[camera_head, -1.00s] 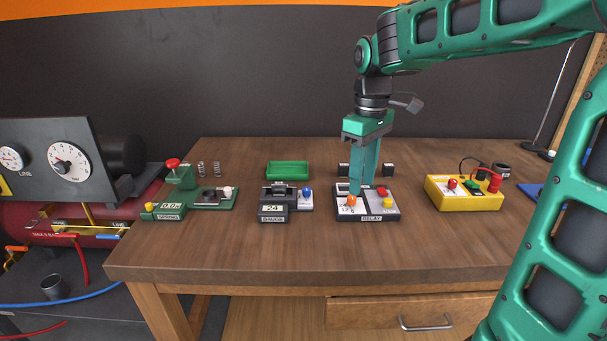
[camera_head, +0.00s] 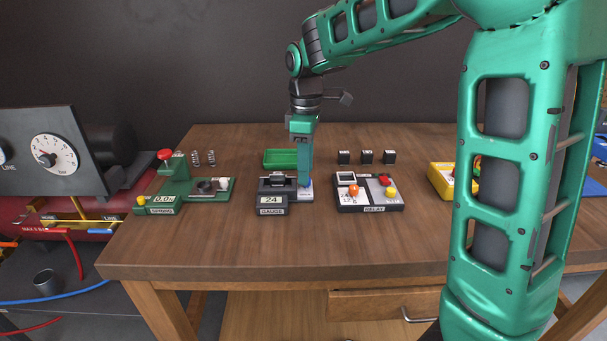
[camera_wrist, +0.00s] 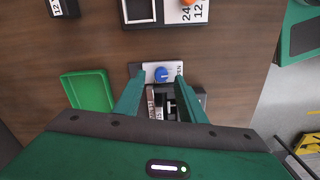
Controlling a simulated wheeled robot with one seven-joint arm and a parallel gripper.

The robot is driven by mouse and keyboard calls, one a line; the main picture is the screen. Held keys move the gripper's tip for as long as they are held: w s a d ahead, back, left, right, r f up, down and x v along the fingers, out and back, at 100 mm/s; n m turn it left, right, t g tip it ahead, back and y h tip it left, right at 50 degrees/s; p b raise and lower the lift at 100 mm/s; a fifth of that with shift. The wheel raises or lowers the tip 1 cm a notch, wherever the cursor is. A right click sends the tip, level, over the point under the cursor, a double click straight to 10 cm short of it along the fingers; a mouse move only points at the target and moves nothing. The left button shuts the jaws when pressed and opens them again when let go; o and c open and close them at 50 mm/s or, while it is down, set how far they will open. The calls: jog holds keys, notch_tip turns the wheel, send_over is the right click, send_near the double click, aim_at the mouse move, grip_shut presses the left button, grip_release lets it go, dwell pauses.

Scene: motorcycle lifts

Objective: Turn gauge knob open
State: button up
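The gauge unit (camera_head: 271,199) is a dark block with a "24" display and a GAUGE label on the workbench. It also shows in the wrist view (camera_wrist: 190,97). Its round blue gauge knob (camera_wrist: 162,73) sits on a white plate and has a pale pointer mark. In the head view the knob is mostly hidden by my fingers. My gripper (camera_head: 305,184) points straight down over the right part of the gauge unit. In the wrist view my gripper (camera_wrist: 160,80) is open, with one finger on each side of the knob and gaps visible between; height above it is unclear.
A delay box (camera_head: 368,208) with orange, yellow and red controls stands close on the right. A green spring press (camera_head: 176,187) stands on the left. A green tray (camera_head: 280,158) and several small black blocks lie behind. A yellow box (camera_head: 440,180) is partly behind my arm.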

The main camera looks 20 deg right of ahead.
jog(key=shift+f, duration=1)
grip_shut()
jog(key=shift+m, duration=0.3)
grip_release()
notch_tip(320, 180, up, 11)
